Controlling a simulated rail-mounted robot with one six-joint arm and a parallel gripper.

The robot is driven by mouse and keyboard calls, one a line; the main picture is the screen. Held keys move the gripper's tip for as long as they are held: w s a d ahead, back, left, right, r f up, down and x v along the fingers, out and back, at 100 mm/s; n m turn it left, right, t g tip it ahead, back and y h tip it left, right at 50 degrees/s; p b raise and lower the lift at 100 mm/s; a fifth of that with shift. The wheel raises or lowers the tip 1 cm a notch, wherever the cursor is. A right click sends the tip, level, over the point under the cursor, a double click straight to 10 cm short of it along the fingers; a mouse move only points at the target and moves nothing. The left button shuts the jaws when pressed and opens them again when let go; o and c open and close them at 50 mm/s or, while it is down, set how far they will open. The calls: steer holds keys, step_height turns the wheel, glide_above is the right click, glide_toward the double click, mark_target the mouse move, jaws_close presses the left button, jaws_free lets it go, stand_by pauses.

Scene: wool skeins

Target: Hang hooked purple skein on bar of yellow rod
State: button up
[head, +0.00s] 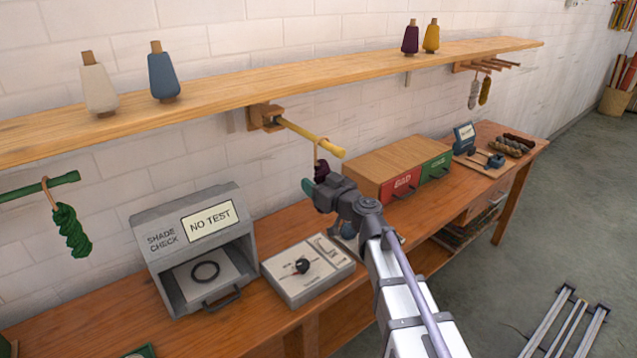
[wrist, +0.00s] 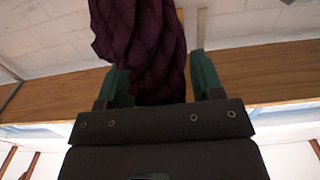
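The purple skein (head: 321,169) hangs below a copper-coloured hook (head: 316,152) in the head view. The yellow rod (head: 305,134) sticks out from a wooden block under the shelf. The hook's top overlaps the rod near its free end; I cannot tell whether it rests on the bar or is only in front of it. My gripper (head: 318,187) is just below the rod end, at the skein's lower part. The hook is out of the wrist view.
A long shelf (head: 230,97) with several yarn cones runs above. A green rod (head: 40,188) with a green skein is at left. Below are a grey shade-check box (head: 190,245), a dial box (head: 308,270) and a red-and-green drawer cabinet (head: 390,165) close behind my gripper.

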steer(key=shift+o, duration=1.4)
steer(key=v, duration=1)
steer(key=shift+s+d, duration=0.25)
steer(key=shift+s, duration=0.05)
steer(key=s+f+m+g+h, duration=0.3)
steer(key=s+f+m+g, duration=0.1)
steer(key=s+f+g, duration=0.6)
steer(key=s+d+f+m+g+h, duration=0.1)
steer(key=s+d+f+h, duration=0.1)
steer(key=d+h, duration=0.1)
steer(key=s+d+f+m+g+h+p, duration=0.1)
steer(key=s+d+f+h, duration=0.1)
steer(key=d, duration=0.3)
steer(key=s+d+f+m+g+h, duration=0.1)
steer(key=s+d+m+h, duration=0.1)
steer(key=d, duration=0.3)
steer(key=shift+s+f+g+h, duration=0.4)
steer(key=shift+s+h, duration=0.4)
